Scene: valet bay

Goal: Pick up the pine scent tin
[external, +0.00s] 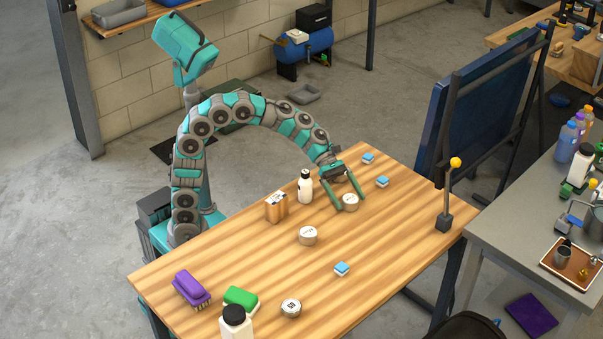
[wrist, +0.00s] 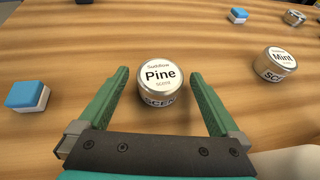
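The pine scent tin (wrist: 159,79) is a round silver tin with a white lid reading "Pine". It stands upright on the wooden table (wrist: 215,35) in the wrist view, between and slightly ahead of my fingertips. In the external view the pine tin (external: 350,202) is at the far part of the table. My gripper (external: 347,203) is open around it, one green finger on each side. In the wrist view my gripper (wrist: 158,78) shows clear gaps between the tin and both fingers. Nothing is held.
A mint tin (wrist: 275,62) stands to the right in the wrist view, and a blue-and-white block (wrist: 27,96) lies left. A white bottle (external: 305,187) and a small box (external: 276,206) stand near my arm. Another tin (external: 308,236) is nearby. A purple brush (external: 191,289) lies farther off.

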